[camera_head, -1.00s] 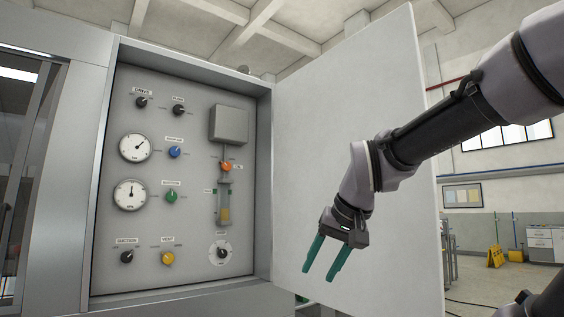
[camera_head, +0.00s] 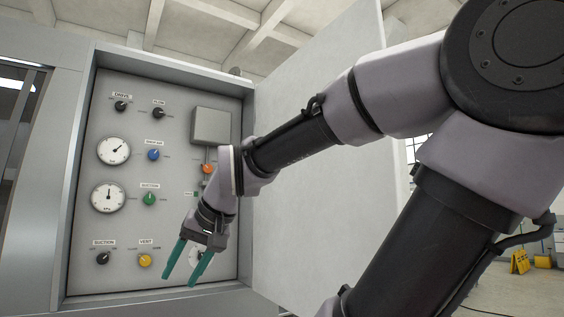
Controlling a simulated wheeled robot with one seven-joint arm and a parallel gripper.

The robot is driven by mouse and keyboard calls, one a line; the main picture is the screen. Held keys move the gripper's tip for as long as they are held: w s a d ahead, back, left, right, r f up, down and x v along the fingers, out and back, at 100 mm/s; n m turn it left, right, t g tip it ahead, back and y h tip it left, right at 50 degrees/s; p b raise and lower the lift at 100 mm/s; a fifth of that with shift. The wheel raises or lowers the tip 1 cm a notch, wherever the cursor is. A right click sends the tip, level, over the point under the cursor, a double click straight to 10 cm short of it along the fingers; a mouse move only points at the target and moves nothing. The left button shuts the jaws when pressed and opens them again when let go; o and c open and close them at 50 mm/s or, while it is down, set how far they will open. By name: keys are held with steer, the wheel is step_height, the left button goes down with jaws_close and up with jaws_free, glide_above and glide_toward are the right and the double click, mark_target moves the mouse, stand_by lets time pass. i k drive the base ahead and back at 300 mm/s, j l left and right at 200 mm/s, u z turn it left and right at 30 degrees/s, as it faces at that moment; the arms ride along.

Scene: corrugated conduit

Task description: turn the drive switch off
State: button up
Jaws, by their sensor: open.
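The drive switch (camera_head: 121,106) is a small black knob at the top left of the control panel, under a label reading DRIVE. Its exact pointer direction is too small to tell. My gripper (camera_head: 182,273) has two teal fingers, spread apart and empty. It points downward in front of the lower part of the panel, right of the yellow vent knob (camera_head: 145,260) and well below the drive switch. My wrist and gripper hide part of the panel's lower right, including most of the dial there.
Near the drive switch are another black knob (camera_head: 158,113), a blue knob (camera_head: 153,155) and a round gauge (camera_head: 114,151). A green knob (camera_head: 149,199) and black suction knob (camera_head: 102,258) sit lower. The open cabinet door (camera_head: 312,215) stands right of the panel, behind my arm.

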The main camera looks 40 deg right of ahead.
mark_target(119, 106)
steer(key=k+l+u, duration=0.4)
steer(key=l, duration=0.4)
steer(key=k+l+u, duration=0.35)
steer(key=l, duration=0.4)
steer(key=k+l+u, duration=0.4)
steer(key=k, duration=0.3)
steer(key=k+l, duration=0.1)
steer(key=l, duration=0.65)
steer(key=i+l+z, duration=0.45)
steer(key=k+j, duration=0.3)
steer(key=k+j+u, duration=0.2)
steer(key=j, duration=0.2)
steer(key=j+u, duration=0.2)
steer(key=j, duration=0.15)
steer(key=i+j+z, duration=0.4)
steer(key=i+j, duration=0.25)
steer(key=i+j+z, duration=1)
steer(key=j, duration=0.25)
steer(key=k, duration=0.1)
